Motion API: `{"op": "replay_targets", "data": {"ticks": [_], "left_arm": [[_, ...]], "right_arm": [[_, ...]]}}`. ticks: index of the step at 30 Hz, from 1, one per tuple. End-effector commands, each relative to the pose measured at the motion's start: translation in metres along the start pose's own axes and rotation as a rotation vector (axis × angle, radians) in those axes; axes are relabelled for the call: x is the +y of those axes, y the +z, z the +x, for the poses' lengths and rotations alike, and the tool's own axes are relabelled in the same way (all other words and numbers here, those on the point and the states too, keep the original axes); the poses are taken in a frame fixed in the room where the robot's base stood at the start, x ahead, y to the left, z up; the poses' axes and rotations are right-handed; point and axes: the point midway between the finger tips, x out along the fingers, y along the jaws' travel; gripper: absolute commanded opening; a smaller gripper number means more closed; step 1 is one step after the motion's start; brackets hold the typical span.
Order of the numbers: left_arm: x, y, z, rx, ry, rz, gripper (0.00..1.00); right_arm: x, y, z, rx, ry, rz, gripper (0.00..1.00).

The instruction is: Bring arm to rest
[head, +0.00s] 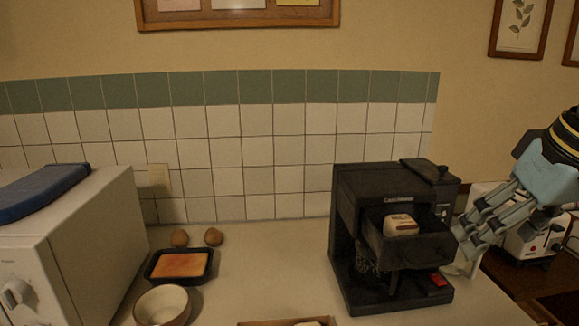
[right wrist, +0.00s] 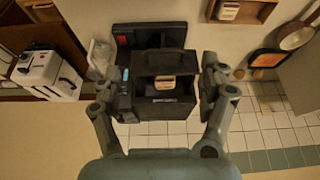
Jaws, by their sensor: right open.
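My right gripper (head: 466,238) is at the right of the head view, beside the right side of the black coffee machine (head: 345,215). Its fingers point down and left. In the right wrist view the gripper (right wrist: 168,88) is open, its two fingers wide apart with the coffee machine (right wrist: 150,38) showing between them. I see nothing held. A small cream item with a brown label (head: 400,224) sits in the machine's open top compartment; it also shows in the right wrist view (right wrist: 165,82). My left gripper is in neither view.
A white toaster (head: 526,243) stands behind my right gripper. A white appliance (head: 85,235) with a blue object (head: 40,190) on top is at left. A dark tray with an orange-brown slab (head: 180,265), two brown round items and a bowl (head: 162,305) stand near it. Mid-counter is clear.

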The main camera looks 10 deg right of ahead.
Motion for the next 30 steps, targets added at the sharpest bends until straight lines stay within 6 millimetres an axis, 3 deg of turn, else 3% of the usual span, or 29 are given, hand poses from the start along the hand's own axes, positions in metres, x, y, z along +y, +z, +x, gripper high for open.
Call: {"op": "replay_targets", "data": {"ticks": [8, 14, 21, 29, 30], "left_arm": [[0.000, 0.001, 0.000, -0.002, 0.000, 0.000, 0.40], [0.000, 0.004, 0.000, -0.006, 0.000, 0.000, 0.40], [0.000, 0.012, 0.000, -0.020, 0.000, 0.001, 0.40], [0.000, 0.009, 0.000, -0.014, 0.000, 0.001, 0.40], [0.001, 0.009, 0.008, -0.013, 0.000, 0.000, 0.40]], "right_arm": [[-0.019, 0.029, 0.031, -0.001, -0.036, -0.041, 0.77], [-0.035, 0.064, 0.058, -0.003, -0.052, -0.078, 0.77], [-0.050, 0.118, 0.084, -0.018, -0.035, -0.119, 0.77], [-0.054, 0.192, 0.097, -0.078, 0.040, -0.173, 0.77], [-0.052, 0.195, 0.115, -0.080, 0.048, -0.181, 0.77]]}}
